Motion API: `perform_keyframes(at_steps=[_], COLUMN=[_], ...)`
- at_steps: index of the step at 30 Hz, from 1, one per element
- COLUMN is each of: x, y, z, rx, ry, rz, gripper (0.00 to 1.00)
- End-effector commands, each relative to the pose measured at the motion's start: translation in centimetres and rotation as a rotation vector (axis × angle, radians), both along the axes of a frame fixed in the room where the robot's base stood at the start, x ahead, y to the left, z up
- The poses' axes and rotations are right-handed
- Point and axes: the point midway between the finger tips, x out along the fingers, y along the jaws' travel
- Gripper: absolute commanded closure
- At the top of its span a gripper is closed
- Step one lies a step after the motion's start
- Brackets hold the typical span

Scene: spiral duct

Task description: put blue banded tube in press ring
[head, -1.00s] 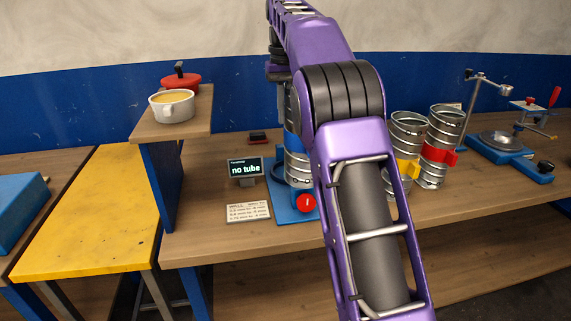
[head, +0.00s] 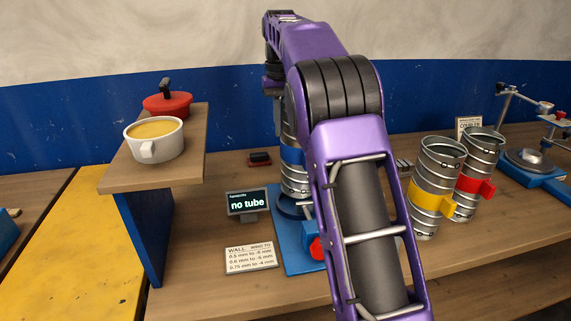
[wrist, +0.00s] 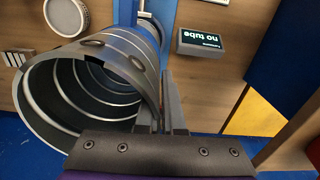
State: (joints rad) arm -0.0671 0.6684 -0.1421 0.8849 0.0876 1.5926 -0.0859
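The blue banded tube (head: 292,155) is a silver spiral-seamed cylinder, partly hidden behind my arm in the head view. It appears upright above the dark blue press ring (head: 290,208) on a blue base plate; whether it touches the ring I cannot tell. In the wrist view the tube (wrist: 115,75) fills the left side, its open end facing the camera. My gripper (wrist: 168,105) has its fingers close together at the tube's side and appears shut on it. A small screen (head: 247,202) reads "no tube".
A yellow banded tube (head: 436,185) and a red banded tube (head: 479,170) stand to the right. A wall-thickness card (head: 250,257) lies in front of the screen. A raised shelf (head: 190,170) with a white pot (head: 154,140) and a red-lidded pot (head: 167,103) stands left.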

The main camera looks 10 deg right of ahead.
Motion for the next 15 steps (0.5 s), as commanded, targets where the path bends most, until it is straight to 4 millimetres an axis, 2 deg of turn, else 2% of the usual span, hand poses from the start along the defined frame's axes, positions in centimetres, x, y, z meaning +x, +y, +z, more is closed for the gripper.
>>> perform_keyframes(at_steps=[3, 8, 15], x=[-0.1, 0.0, 0.0], y=[0.0, 0.0, 0.0], z=[-1.7, -3.2, -6.5], rx=[0.000, 0.000, 0.000], ry=[0.001, 0.000, 0.001], rz=[0.001, 0.001, 0.001], gripper=[1.00, 1.00, 1.00])
